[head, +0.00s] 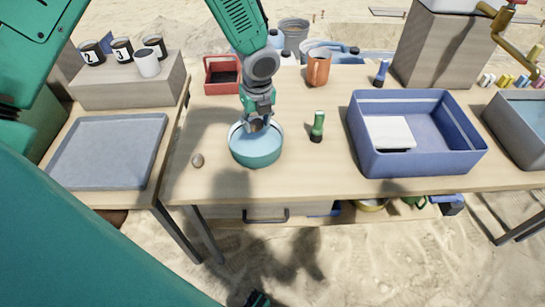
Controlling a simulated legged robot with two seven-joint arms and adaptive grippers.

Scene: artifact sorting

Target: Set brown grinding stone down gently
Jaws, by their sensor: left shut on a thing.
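My left gripper (257,118) points down into a round teal bowl (256,152) on the wooden table. It is shut on the brown grinding stone (257,127), which shows only as a small brownish patch between the fingers, inside the bowl's rim. The fingers hide much of it, and I cannot tell whether it touches the bowl's bottom. A small brown rounded object (197,160) lies on the table left of the bowl.
A green-capped bottle or brush (317,127) stands right of the bowl. A blue bin (465,154) holding a white block sits further right. A red tray (209,87) and an orange mug (318,69) stand behind. A grey tray (150,128) is on the left table.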

